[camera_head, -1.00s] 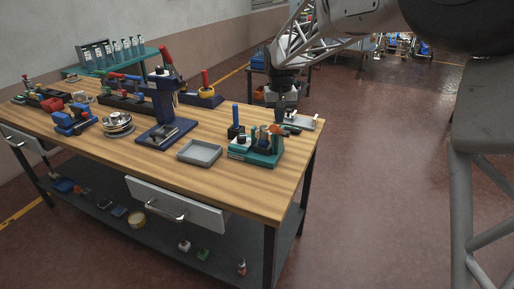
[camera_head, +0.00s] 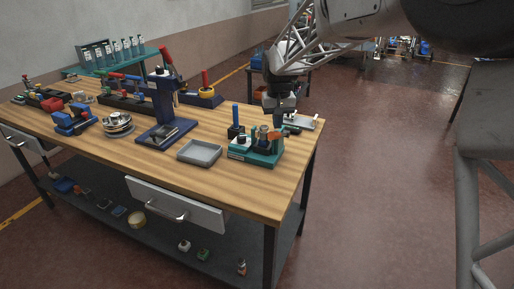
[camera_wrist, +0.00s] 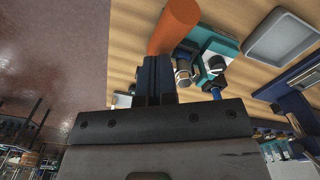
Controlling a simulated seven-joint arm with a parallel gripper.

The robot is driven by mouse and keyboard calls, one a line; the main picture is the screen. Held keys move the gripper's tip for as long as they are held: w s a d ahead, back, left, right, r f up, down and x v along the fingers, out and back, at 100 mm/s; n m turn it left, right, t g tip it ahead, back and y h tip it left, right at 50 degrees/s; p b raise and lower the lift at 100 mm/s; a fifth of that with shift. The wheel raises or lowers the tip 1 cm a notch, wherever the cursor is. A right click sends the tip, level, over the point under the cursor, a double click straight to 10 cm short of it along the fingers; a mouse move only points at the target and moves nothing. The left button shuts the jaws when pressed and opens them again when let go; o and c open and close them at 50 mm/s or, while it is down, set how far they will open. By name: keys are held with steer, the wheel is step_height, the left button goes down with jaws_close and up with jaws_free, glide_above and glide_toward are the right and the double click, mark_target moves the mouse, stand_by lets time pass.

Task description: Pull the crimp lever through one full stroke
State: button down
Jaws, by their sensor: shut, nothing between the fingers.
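The teal crimp fixture (camera_head: 255,156) stands near the right end of the wooden bench, with a blue upright post (camera_head: 236,116) at its left. Its orange lever handle (camera_wrist: 176,24) shows large in the wrist view, at the fingertips; I cannot tell whether they touch it. In the head view only a small orange part (camera_head: 274,134) shows; the rest is hidden by or lost beside the fingers. My gripper (camera_head: 279,122) is over the fixture's back right side, pointing down. In the wrist view its dark fingers (camera_wrist: 157,62) are together with nothing between them.
A grey empty tray (camera_head: 199,152) lies left of the fixture. A light tray (camera_head: 300,122) sits behind it at the right. A blue press (camera_head: 160,115) with a red lever stands farther left. Bare wood (camera_head: 230,190) lies in front, and open floor is to the right.

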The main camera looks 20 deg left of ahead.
mark_target(274, 137)
steer(key=shift+s+f, duration=0.1)
steer(key=shift+s, duration=0.05)
steer(key=shift+s+f, duration=0.45)
steer(key=shift+f, duration=0.25)
steer(key=shift+s+f, duration=0.1)
steer(key=shift+s+f, duration=0.45)
steer(key=shift+f, duration=0.55)
steer(key=shift+s+f, duration=0.25)
steer(key=shift+f, duration=0.2)
steer(key=shift+r, duration=0.15)
stand_by(0.4)
